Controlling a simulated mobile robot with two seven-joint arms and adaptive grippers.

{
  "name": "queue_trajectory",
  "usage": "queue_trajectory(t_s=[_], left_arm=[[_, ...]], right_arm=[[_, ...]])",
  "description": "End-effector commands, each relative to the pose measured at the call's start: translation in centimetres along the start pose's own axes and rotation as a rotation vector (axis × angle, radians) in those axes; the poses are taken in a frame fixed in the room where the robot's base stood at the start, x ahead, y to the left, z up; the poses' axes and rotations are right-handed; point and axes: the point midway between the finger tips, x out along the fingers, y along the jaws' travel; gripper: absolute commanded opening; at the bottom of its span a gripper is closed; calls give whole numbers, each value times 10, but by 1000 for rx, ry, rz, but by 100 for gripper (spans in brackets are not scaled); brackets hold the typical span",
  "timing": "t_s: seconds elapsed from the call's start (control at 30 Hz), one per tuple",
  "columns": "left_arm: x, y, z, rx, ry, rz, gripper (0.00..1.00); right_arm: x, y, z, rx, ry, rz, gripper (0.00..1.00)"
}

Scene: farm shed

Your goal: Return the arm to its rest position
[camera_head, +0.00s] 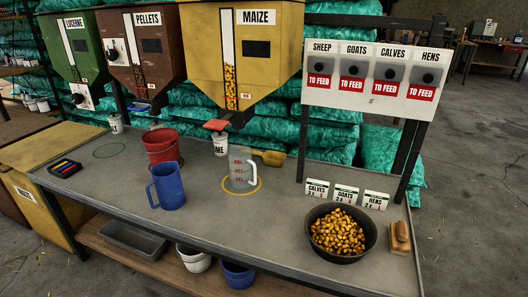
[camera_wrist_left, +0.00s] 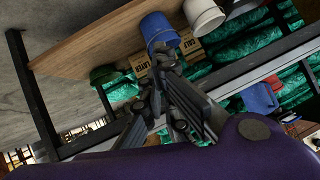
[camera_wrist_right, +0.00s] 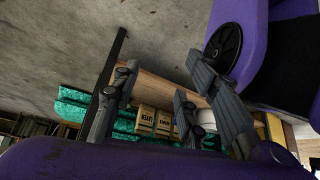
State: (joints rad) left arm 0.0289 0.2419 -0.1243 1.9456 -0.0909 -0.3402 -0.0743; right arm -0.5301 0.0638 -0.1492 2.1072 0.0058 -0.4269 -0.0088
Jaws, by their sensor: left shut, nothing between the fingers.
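Neither arm shows in the head view. In the left wrist view my left gripper (camera_wrist_left: 160,92) is shut and empty, with its fingers side by side. Behind it are the underside of a table and its lower shelf. In the right wrist view my right gripper (camera_wrist_right: 155,82) has its fingers spread apart with nothing between them. No object touches either gripper's fingertips.
The grey table (camera_head: 120,185) bears a blue jug (camera_head: 168,187), red bucket (camera_head: 161,148), clear measuring jug (camera_head: 240,172), bowl of maize (camera_head: 341,232) and brush (camera_head: 400,237). Feed hoppers (camera_head: 242,45) and a sign board (camera_head: 372,73) stand behind. Floor at right is clear.

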Motion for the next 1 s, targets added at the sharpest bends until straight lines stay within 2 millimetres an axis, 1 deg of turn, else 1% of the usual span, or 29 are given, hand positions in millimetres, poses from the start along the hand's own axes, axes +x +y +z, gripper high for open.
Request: queue_trajectory(t_s=[0.03,0.07,0.1,0.17,0.2,0.4,0.53,0.6,0.7,0.77,0.87,0.97,1.0], left_arm=[[-29,16,29,-87,-70,12,0],[-44,24,42,-131,-106,17,0],[-63,33,58,-183,-149,21,0],[-90,45,79,-247,-209,23,0],[-106,52,91,-282,-245,23,0],[-179,76,140,-375,-387,4,0],[-221,86,172,-397,-478,-8,0],[-224,80,154,-394,-462,-7,0],[-234,76,141,-393,-460,-5,0],[-239,74,133,-393,-458,-4,0],[-249,69,116,-393,-451,-3,0],[-260,61,91,-394,-437,-3,0],[-264,56,79,-394,-428,-4,0]], right_arm=[[0,0,1,0,-3,0,40],[-1,0,2,0,-4,0,40],[-1,0,3,0,-5,1,40],[-2,0,4,1,-8,1,40],[-2,0,5,1,-10,1,40],[-4,1,8,2,-16,2,40],[-3,1,8,2,-15,2,40],[-15,0,-8,2,1,1,40],[-29,0,-25,4,20,-1,40],[-38,-1,-34,5,27,-3,40],[-54,-2,-45,7,30,-5,40],[-75,-2,-57,8,32,-6,40],[-85,-1,-65,8,38,-6,40]])
